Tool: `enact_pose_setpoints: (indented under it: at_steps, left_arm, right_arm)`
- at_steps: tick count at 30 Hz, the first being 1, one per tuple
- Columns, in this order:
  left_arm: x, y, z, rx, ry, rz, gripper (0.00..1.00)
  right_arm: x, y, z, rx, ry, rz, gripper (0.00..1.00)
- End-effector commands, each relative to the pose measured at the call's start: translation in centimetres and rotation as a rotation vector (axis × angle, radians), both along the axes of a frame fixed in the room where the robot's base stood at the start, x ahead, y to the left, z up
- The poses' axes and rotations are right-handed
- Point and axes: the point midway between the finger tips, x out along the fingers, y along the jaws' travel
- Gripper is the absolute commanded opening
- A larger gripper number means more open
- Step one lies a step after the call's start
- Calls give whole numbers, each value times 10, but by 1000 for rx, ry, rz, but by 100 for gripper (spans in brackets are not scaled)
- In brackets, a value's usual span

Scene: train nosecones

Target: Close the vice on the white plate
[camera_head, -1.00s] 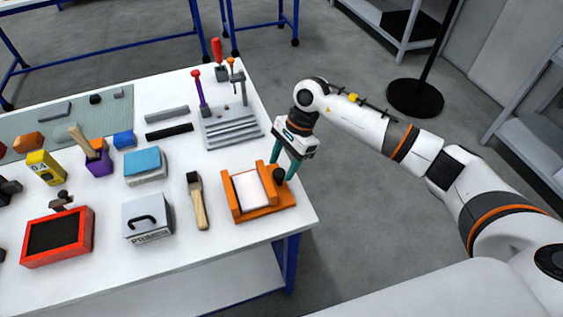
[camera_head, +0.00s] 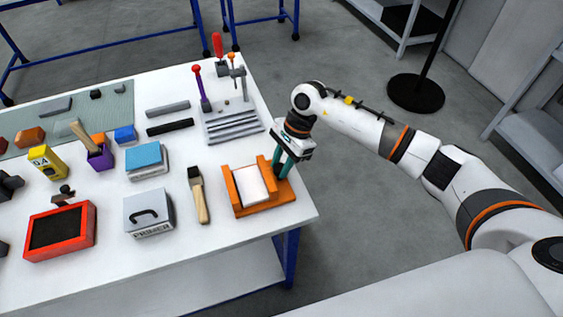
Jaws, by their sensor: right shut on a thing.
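The orange vice (camera_head: 283,196) sits near the right front corner of the white table. The white plate (camera_head: 250,186) lies between its two orange jaws. Whether any slim gap is left beside the plate is too small to tell. My right gripper (camera_head: 280,171) reaches down at the right end of the vice, its teal fingers close together. It is shut on the vice's dark knob, which the fingers mostly hide. My left gripper is not in view.
A wooden-handled brush (camera_head: 200,199) lies left of the vice, beside a grey primer box (camera_head: 148,213). A grey slotted block (camera_head: 232,124) with upright tools stands behind. The table's right edge is close to the vice.

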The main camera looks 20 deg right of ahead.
Motion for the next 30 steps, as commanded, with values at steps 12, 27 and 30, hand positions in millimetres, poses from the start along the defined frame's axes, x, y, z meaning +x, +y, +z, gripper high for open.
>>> enact_pose_setpoints:
  at_steps: [12, 27, 30]
  left_arm:
    - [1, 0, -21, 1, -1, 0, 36]
    - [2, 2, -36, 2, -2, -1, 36]
    - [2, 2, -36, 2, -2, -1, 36]
  right_arm:
    - [-1, -1, -2, 0, -3, -236, 8]
    - [-2, -1, 0, 0, -3, -476, 8]
    - [-2, -1, 1, -1, -2, -491, 8]
